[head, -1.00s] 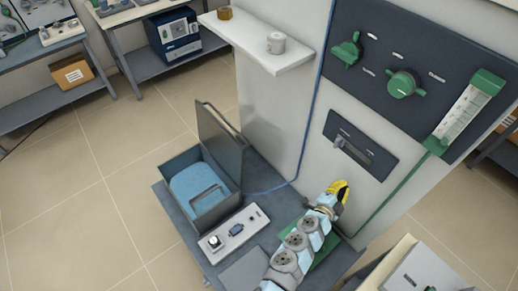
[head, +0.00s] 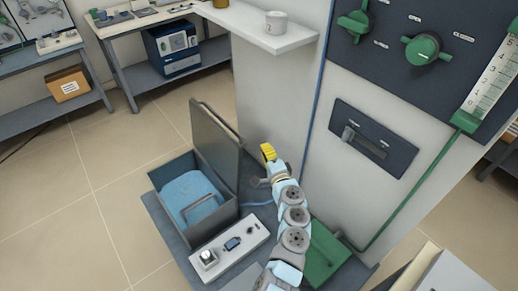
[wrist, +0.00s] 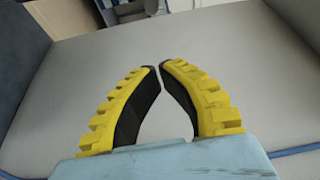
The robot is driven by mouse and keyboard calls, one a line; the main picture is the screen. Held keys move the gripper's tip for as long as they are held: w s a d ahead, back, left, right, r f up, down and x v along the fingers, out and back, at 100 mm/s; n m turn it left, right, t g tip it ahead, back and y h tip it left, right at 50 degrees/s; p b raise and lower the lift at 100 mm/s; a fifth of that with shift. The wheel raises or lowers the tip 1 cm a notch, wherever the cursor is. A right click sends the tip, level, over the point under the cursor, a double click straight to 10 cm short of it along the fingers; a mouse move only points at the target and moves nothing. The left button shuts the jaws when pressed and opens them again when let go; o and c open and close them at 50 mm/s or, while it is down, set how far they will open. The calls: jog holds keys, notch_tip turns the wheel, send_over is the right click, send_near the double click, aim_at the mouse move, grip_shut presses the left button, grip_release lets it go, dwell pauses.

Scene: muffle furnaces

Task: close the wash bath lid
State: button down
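The wash bath (head: 168,205) is a dark grey box with light blue water inside, on the low table in the head view. Its lid (head: 215,142) stands open and upright along the bath's back right edge. My gripper (head: 268,150) is to the right of the lid, near the pale cabinet wall, and apart from the lid. In the wrist view its yellow and black fingers (wrist: 160,64) lean together with their tips almost meeting and nothing between them.
A white control panel (head: 229,246) lies in front of the bath. A blue hose (head: 310,120) runs down the cabinet. A white shelf (head: 270,38) juts out above the lid area. A lever panel (head: 372,138) is on the wall to the right. Floor left of the bath is clear.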

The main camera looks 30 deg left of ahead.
jog(key=w+a+b, duration=0.2)
jog(key=a, duration=0.6)
jog(key=shift+w+a+b, duration=0.2)
jog(key=shift+b, duration=0.2)
dwell(0.8)
jog(key=shift+s, duration=0.15)
dwell(0.4)
